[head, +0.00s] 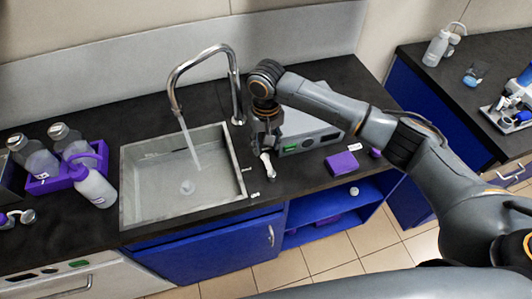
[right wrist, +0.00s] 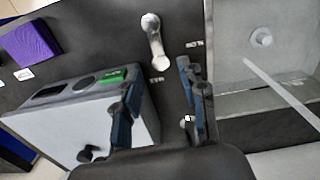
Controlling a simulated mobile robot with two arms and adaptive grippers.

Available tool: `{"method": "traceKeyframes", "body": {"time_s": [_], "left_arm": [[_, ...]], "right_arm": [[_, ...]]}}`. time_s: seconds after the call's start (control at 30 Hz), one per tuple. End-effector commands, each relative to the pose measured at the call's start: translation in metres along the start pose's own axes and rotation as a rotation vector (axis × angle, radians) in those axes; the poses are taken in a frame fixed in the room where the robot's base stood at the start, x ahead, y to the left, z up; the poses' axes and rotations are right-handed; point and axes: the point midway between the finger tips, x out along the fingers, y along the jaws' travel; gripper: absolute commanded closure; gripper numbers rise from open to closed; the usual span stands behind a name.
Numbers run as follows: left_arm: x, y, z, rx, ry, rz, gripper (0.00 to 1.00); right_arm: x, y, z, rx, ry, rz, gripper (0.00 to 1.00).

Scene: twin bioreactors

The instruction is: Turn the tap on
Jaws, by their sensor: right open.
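The chrome tap (head: 205,55) arches over the sink (head: 130,190), and a pale stream of water (head: 192,148) falls from its spout. A white lever (head: 268,166) stands on the counter just right of the sink; in the right wrist view it (right wrist: 153,42) lies ahead of the fingertips. My right gripper (head: 266,146) points down above the counter by the lever. Its fingers (right wrist: 158,88) are apart with nothing visible between their tips. Contact with the lever cannot be told. My left gripper is not in view.
A grey box with a green display (head: 290,147) stands close right of my right gripper. A purple block (head: 341,163) lies farther right. Bottles in a purple rack (head: 45,184) and a loose white bottle (head: 93,187) stand left of the sink.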

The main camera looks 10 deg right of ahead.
Motion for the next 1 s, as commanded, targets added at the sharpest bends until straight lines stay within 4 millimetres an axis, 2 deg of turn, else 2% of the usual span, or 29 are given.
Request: {"method": "traceKeyframes", "body": {"time_s": [0.1, 0.3, 0.63, 0.67, 0.77, 0.87, 1.0], "left_arm": [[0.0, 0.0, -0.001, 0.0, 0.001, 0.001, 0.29], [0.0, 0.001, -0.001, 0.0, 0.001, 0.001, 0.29], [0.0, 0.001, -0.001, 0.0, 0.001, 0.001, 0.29], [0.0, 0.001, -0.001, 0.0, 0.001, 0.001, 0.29], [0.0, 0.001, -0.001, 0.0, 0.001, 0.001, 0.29], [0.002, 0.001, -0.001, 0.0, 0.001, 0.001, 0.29], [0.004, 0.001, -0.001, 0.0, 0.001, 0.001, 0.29]], "right_arm": [[-0.025, 0.0, -0.001, -0.001, 0.003, -0.001, 0.58], [-0.049, 0.0, -0.001, 0.0, 0.001, 0.0, 0.58], [-0.054, 0.0, 0.0, 0.0, -0.001, 0.0, 0.58], [-0.054, 0.0, 0.0, 0.0, -0.001, 0.0, 0.61], [-0.05, 0.001, 0.002, -0.001, 0.0, -0.011, 0.81], [-0.037, 0.004, 0.008, -0.001, 0.011, -0.067, 1.0], [-0.013, 0.012, 0.022, 0.0, 0.064, -0.2, 1.0]]}}
